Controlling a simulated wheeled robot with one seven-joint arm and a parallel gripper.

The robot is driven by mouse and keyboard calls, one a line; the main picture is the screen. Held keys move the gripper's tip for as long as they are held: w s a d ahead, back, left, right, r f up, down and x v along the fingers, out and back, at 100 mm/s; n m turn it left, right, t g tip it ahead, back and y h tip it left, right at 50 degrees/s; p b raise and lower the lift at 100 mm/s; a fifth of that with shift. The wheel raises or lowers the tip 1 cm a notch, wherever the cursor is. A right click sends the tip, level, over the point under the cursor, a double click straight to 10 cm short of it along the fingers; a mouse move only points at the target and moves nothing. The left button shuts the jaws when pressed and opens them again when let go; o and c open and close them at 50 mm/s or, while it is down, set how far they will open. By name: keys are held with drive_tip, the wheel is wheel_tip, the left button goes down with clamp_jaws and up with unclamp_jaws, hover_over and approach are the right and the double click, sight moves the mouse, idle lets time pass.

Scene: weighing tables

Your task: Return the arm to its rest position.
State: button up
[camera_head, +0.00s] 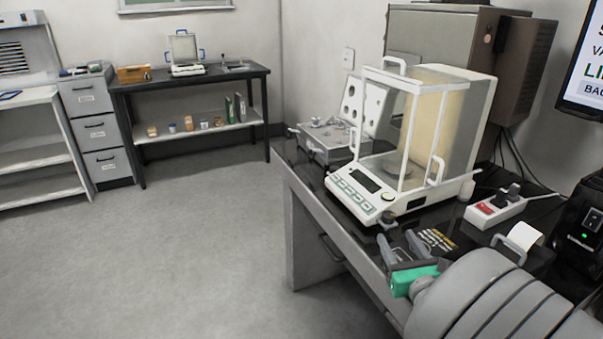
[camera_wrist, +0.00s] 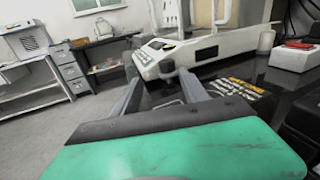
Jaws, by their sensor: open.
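My gripper (camera_head: 402,247) is open and empty, low over the near part of the black weighing table (camera_head: 313,185), in front of the analytical balance. In the wrist view my gripper (camera_wrist: 159,86) shows its two fingers spread, pointing toward the balance. A small dark round object, perhaps a weight (camera_head: 387,219), stands just beyond the fingertips by the balance's front; I cannot tell whether a finger touches it. My arm comes in from the lower right of the head view.
The balance (camera_head: 358,195) with its glass draft shield stands close ahead. A power strip (camera_head: 494,210) and a black device (camera_head: 583,225) are to the right. A second table (camera_head: 190,82) stands at the back left. The floor on the left is clear.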

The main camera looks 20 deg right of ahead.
drive_tip(key=w+a+n+g+y+p, duration=0.3)
drive_tip(key=a+n+y+p, duration=0.15)
drive_tip(key=a+n, duration=0.5)
drive_tip(key=w+a+n+g+y+p, duration=0.3)
drive_tip(key=a+n+g+y+p, duration=0.15)
drive_tip(key=a+n, duration=0.5)
drive_tip(key=s+a+r+n+g+h+p, duration=0.2)
drive_tip(key=s+a+r+n+g+p, duration=0.1)
drive_tip(key=n, duration=0.7)
drive_tip(key=s+a+r+n+g+h+p, duration=0.1)
drive_tip(key=s+a+r+n+g+p, duration=0.2)
drive_tip(key=n, duration=0.7)
drive_tip(key=s+a+r+p, duration=0.2)
drive_tip(key=s+r+p, duration=0.2)
drive_tip(key=r, duration=0.1)
drive_tip(key=shift+a+h, duration=0.25)
drive_tip(key=shift+h, duration=0.15)
drive_tip(key=shift+r, duration=0.1)
drive_tip(key=shift+r+p, duration=0.1)
drive_tip(key=shift+p, duration=0.25)
